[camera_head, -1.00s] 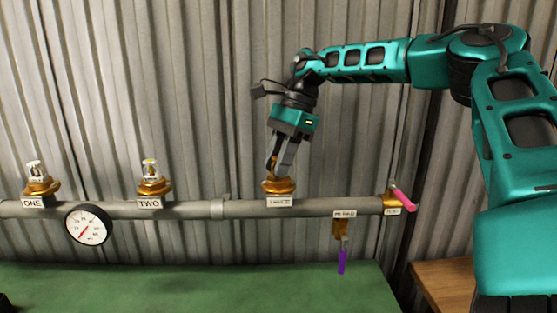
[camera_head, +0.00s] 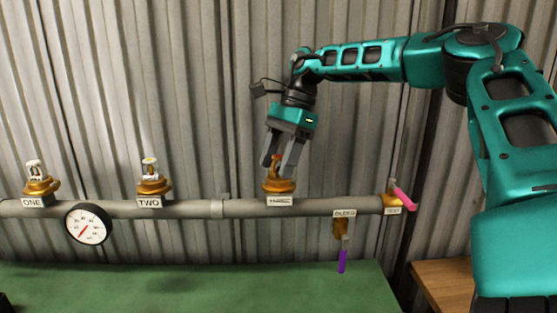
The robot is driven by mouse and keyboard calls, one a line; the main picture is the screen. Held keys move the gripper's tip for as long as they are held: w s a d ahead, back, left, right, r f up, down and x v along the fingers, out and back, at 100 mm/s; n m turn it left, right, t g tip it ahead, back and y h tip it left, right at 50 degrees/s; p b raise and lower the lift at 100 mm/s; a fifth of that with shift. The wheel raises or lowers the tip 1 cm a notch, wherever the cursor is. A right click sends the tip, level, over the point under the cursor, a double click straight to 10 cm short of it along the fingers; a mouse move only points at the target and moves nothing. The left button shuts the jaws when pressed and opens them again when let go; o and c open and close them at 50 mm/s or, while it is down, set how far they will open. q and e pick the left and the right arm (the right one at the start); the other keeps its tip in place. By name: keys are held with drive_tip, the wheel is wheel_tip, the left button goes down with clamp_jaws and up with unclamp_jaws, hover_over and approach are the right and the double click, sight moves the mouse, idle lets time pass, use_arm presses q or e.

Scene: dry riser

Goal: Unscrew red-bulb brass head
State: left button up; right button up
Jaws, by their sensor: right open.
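Three brass sprinkler heads stand upright on a grey horizontal pipe (camera_head: 245,208). The head labelled THREE (camera_head: 279,186) has an orange-red part at its top, partly covered by my gripper. The head labelled ONE (camera_head: 38,185) and the head labelled TWO (camera_head: 154,186) show pale frames with bulbs whose colours are hard to tell. My right gripper (camera_head: 277,170) points down over head THREE. Its fingers are spread, one on either side of the head's upper part. I cannot tell whether they touch it. My left gripper is not in view.
A round gauge (camera_head: 88,224) hangs on the pipe between ONE and TWO. A purple-handled bleed valve (camera_head: 342,261) hangs below the pipe. A pink lever (camera_head: 403,198) is at the pipe's right end.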

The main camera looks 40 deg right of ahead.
drive_tip(key=m+t+b, duration=0.1)
drive_tip(key=m+b, duration=0.1)
drive_tip(key=m, duration=0.1)
drive_tip(key=shift+f+m+t, duration=0.15)
drive_tip(key=shift+m+t, duration=0.15)
drive_tip(key=shift+m+h+b, duration=0.35)
drive_tip(key=shift+m+h, duration=0.05)
drive_tip(key=shift+m, duration=0.5)
drive_tip(key=m+t+h+b, duration=0.1)
drive_tip(key=m+b, duration=0.2)
drive_tip(key=shift+m+t, duration=0.3)
drive_tip(key=shift+m, duration=0.1)
drive_tip(key=shift+m+b, duration=0.35)
drive_tip(key=shift+m, duration=0.65)
drive_tip(key=m+h+b, duration=0.1)
drive_tip(key=m+b, duration=0.1)
drive_tip(key=shift+m+t, duration=0.3)
drive_tip(key=shift+t, duration=0.1)
drive_tip(key=shift+m+h+b, duration=0.7)
drive_tip(key=shift+m, duration=0.8)
